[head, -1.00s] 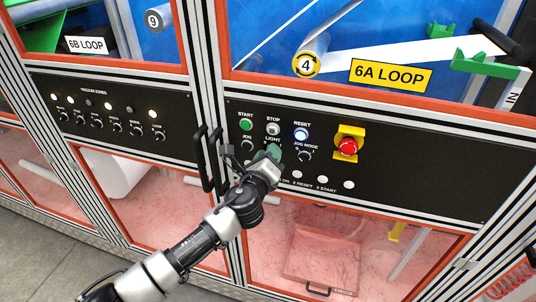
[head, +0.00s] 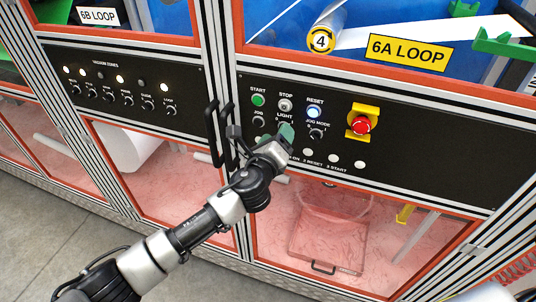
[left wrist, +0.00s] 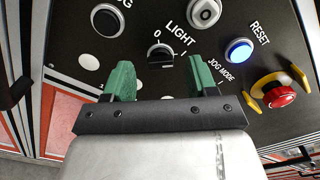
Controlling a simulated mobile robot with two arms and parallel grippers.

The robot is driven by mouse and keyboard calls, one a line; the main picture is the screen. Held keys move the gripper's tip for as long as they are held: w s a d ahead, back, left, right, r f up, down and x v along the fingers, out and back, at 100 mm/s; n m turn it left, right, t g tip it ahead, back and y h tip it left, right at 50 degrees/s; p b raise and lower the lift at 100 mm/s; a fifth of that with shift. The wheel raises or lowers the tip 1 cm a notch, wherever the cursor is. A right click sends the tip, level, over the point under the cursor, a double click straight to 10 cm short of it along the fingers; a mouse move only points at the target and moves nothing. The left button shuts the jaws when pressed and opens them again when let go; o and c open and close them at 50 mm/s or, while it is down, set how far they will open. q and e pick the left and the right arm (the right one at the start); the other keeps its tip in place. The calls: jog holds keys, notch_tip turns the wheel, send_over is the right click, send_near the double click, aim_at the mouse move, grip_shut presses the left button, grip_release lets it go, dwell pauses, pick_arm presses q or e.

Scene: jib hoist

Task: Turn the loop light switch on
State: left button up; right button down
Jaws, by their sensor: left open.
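The black LIGHT rotary switch (left wrist: 160,57) sits on the black panel, below its LIGHT label and near its 0 and 1 marks. I cannot tell surely which mark it points to. My left gripper (left wrist: 158,80) is open, with one green finger on each side of the switch in the left wrist view. The fingertips look near the panel; contact with the knob is not clear. In the head view my left gripper (head: 284,135) is just below the LIGHT label and covers the switch. My right gripper is not in view.
Black door handles (head: 213,133) stick out left of my gripper.

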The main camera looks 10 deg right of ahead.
pick_arm(q)
jog(key=b+v, duration=0.2)
jog(key=v, duration=0.6)
jog(key=shift+s+a, duration=0.2)
jog(key=shift+s, duration=0.05)
